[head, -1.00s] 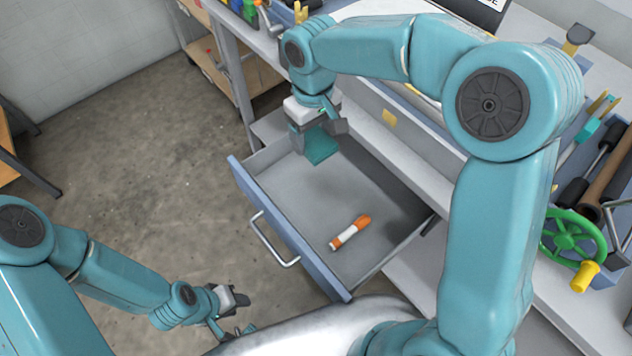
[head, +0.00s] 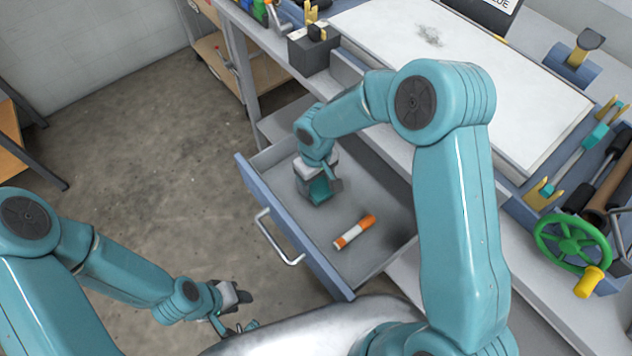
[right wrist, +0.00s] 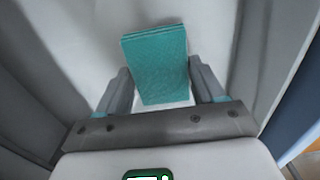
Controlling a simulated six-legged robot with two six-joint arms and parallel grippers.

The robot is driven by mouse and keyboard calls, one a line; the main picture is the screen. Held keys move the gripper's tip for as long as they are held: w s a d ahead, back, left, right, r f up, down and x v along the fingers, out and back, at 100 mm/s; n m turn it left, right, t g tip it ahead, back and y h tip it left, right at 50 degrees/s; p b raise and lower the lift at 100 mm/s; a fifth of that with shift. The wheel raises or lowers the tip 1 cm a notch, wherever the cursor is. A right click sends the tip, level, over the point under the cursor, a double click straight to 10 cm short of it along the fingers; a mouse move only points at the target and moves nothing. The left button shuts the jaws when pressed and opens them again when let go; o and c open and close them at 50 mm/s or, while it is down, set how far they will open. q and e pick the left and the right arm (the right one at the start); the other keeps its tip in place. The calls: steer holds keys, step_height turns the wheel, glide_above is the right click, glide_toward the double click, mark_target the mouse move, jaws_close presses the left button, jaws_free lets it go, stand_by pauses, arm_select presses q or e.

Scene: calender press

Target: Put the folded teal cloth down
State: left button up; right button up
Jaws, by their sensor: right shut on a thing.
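The folded teal cloth (head: 320,190) is held between the fingers of my right gripper (head: 320,186), inside the open drawer (head: 372,262). In the right wrist view the cloth (right wrist: 158,62) stands out beyond the fingers, with the pale drawer surface behind it. Whether its lower edge touches the drawer floor cannot be told. My left gripper (head: 238,312) is low at the left, outside the drawer and away from the cloth; its fingers look apart with nothing between them.
An orange and white marker-like stick (head: 355,232) lies on the drawer floor near the cloth. The drawer has a metal handle (head: 278,238). The workbench above holds a white panel (head: 470,80) and a green handwheel (head: 572,243).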

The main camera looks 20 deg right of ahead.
mark_target(316, 183)
steer(key=shift+f, duration=1)
steer(key=o, duration=0.9)
steer(key=shift+o, duration=0.2)
step_height(316, 183, up, 12)
steer(key=shift+r, duration=0.15)
